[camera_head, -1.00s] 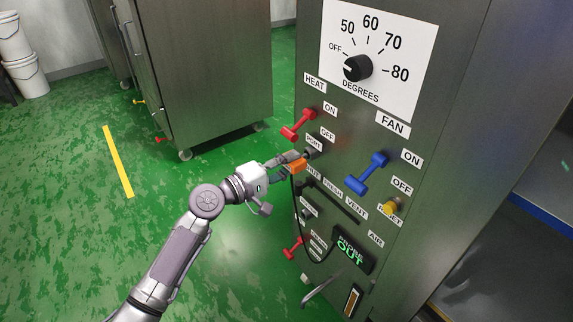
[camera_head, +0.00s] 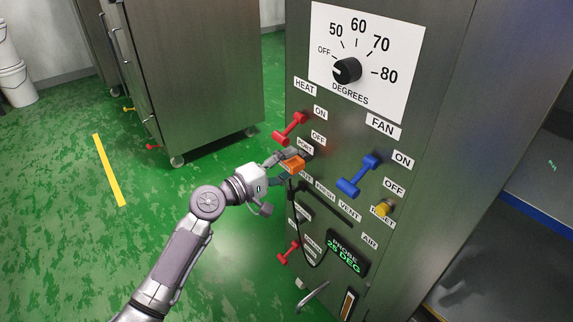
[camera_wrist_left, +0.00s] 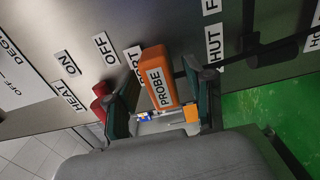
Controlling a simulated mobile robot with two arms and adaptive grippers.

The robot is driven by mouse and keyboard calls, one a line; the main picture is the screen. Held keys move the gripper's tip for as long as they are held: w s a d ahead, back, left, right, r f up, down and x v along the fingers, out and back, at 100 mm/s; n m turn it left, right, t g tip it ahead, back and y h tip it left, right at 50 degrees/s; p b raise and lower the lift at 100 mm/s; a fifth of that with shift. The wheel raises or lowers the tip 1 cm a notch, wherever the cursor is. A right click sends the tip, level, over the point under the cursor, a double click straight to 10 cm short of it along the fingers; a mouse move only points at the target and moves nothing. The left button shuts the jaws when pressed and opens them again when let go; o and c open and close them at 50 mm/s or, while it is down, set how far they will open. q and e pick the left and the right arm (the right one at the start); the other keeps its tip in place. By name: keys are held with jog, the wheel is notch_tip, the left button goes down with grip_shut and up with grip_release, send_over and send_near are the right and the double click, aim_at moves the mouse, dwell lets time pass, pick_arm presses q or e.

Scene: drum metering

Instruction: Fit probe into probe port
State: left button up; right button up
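The orange probe (camera_head: 293,165) sits at the port on the steel panel, beneath the PORT label (camera_head: 306,145); its body sticks out and its tip is hidden. A black cable hangs from it. The probe display (camera_head: 347,254) reads 25 DEG. In the left wrist view the probe (camera_wrist_left: 158,80), labelled PROBE, lies between the fingers of my left gripper (camera_wrist_left: 163,85). Those fingers look spread, with a gap on the right side of the probe. In the head view my left gripper (camera_head: 279,169) is around the probe. My right gripper is not in view.
The red heat lever (camera_head: 290,128) is just above the gripper, and the blue fan lever (camera_head: 358,175) is to its right. A dial (camera_head: 347,70) and a yellow reset button (camera_head: 383,208) are on the panel. Green floor (camera_head: 90,240) is open at left.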

pick_arm(q)
jog(key=v, duration=1.2)
dwell(0.8)
